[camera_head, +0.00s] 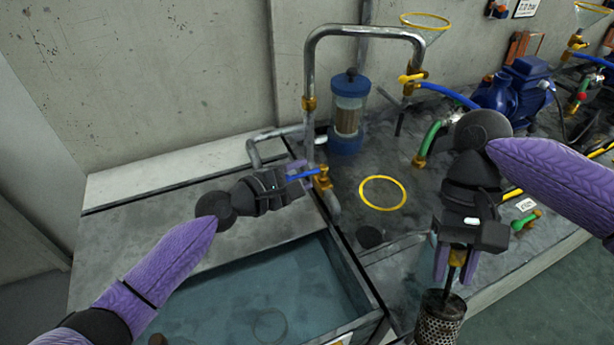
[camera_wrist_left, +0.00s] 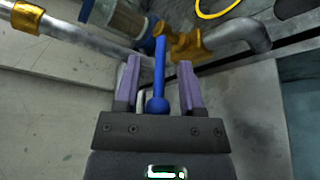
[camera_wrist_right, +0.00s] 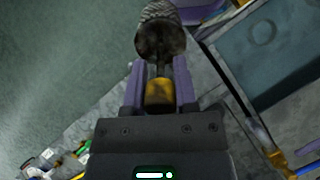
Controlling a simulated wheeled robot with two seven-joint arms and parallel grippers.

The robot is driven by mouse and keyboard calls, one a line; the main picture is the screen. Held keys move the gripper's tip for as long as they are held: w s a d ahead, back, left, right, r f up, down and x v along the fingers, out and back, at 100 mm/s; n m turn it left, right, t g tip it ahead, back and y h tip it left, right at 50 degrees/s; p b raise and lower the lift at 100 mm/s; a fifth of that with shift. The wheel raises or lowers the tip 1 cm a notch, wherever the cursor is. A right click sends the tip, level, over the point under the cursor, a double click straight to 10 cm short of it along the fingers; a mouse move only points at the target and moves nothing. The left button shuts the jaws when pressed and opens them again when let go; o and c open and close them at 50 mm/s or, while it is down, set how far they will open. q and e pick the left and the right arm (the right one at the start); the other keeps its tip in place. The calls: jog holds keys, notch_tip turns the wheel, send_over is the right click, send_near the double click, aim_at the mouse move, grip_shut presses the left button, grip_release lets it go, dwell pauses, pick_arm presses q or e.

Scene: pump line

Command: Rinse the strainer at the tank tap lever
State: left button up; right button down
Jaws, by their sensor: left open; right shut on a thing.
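The blue tap lever (camera_head: 304,174) sits on a brass tap (camera_head: 323,179) on the pipe at the tank's back right corner. My left gripper (camera_head: 296,172) is open at the lever; in the left wrist view the lever (camera_wrist_left: 159,75) lies between its two spread fingers. My right gripper (camera_head: 456,266) is shut on the strainer's yellow handle (camera_wrist_right: 160,94). The strainer (camera_head: 440,319), a perforated metal cylinder, hangs below the gripper, right of the tank; its end also shows in the right wrist view (camera_wrist_right: 160,36). The tank (camera_head: 348,262) holds bluish water.
A tall bent pipe (camera_head: 311,70) rises behind the tap. A blue-capped clear filter (camera_head: 348,115) stands behind it. A yellow ring (camera_head: 382,192) lies on the dark bench. A blue pump (camera_head: 515,90) and hoses stand at the back right. Open floor lies at the lower right.

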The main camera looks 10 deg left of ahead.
pick_arm(q)
jog(key=shift+w+d, duration=0.1)
grip_shut()
dwell(1.4)
